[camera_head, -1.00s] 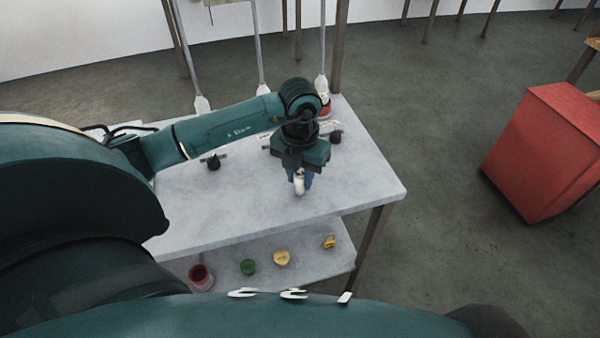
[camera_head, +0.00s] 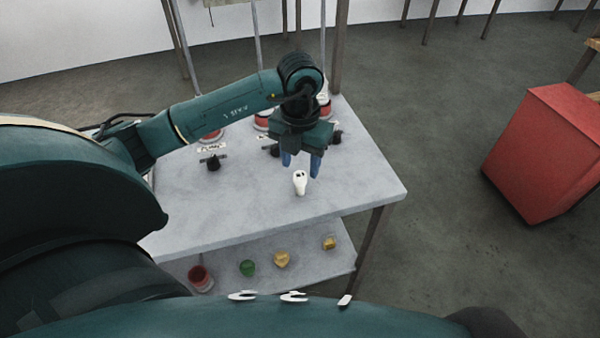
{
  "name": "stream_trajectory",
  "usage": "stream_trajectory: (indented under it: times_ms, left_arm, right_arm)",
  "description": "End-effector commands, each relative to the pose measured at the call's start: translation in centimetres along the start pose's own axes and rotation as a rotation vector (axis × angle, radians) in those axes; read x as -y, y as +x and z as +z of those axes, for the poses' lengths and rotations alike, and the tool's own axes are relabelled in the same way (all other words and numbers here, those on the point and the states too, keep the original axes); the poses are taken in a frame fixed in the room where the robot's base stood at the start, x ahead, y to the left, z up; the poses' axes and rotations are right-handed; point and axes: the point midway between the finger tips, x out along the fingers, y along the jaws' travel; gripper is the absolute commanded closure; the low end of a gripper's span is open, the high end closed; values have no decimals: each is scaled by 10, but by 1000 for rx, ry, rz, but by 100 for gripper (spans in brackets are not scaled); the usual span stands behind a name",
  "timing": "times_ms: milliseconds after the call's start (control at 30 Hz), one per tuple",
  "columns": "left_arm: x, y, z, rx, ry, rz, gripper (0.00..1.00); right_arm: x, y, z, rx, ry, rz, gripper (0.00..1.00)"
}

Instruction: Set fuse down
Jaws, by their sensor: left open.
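The fuse (camera_head: 300,184) is a small white piece with a dark mark near its top. It stands on the grey tabletop (camera_head: 235,215), towards the right part of the table. My left gripper (camera_head: 301,168) has blue fingers that are spread apart. It is above and just behind the fuse, open and empty. My right gripper is not in view.
Black knobs, one of them clear at the left (camera_head: 213,163), and red-and-white round parts line the back of the table. A lower shelf holds a red cup (camera_head: 200,279), a green piece (camera_head: 247,268) and yellow pieces (camera_head: 281,260). A red box (camera_head: 545,150) stands at the right.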

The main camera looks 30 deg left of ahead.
Motion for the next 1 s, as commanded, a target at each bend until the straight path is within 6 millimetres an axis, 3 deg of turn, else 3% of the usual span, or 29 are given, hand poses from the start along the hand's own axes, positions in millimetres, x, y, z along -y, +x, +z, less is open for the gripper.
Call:
stream_trajectory:
  times_ms: [100, 300, 433, 500, 567, 667, 733, 800, 900, 1000]
  left_arm:
    - [0, -28, 1, 7, 0, 1, 52]
    - [0, -62, 1, 3, -1, 0, 52]
    - [1, -72, 0, -1, 3, -5, 52]
    - [11, -68, -4, -16, 27, -45, 52]
    - [31, -58, -12, -44, 74, -131, 52]
    - [91, -36, -40, -122, 182, -416, 52]
    - [144, -32, -68, -184, 230, -704, 52]
    - [189, -45, -93, -235, 215, -1019, 52]
    - [227, -76, -106, -272, 62, -1446, 52]
    - [234, -100, -93, -275, -243, -1795, 52]
  right_arm:
    - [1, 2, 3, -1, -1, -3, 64]
    - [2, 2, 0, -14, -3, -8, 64]
    - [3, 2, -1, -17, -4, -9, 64]
    - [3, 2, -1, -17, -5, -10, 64]
    - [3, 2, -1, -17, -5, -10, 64]
    - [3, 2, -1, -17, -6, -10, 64]
    - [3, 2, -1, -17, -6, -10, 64]
    - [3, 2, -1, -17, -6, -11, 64]
    - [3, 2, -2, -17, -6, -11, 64]
    - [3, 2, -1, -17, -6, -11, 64]
